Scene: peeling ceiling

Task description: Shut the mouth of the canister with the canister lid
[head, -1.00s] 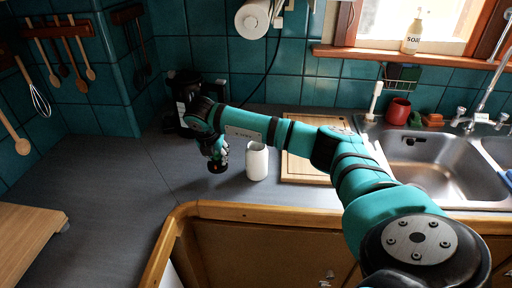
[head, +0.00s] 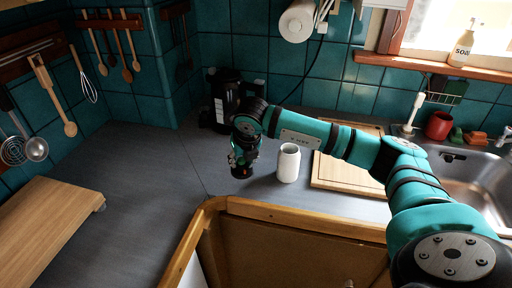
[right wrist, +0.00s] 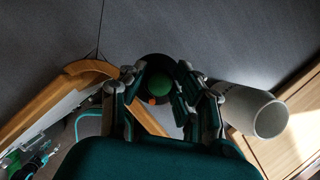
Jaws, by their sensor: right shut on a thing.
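The white canister (head: 289,165) stands upright on the grey counter, its mouth open at the top. It also shows at the right in the right wrist view (right wrist: 252,112). My right gripper (head: 242,164) is left of the canister, pointing down and apart from it. It is shut on the canister lid (head: 241,173), a dark round piece held low at the fingertips. In the right wrist view, a green knob (right wrist: 160,84) on the dark lid shows between the fingers. My left gripper is not in view.
A wooden cutting board (head: 335,172) lies right of the canister, under my right arm. A black appliance (head: 224,100) stands behind the gripper. The sink (head: 470,180) is at the right. Another board (head: 45,230) is at the left; the counter between is clear.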

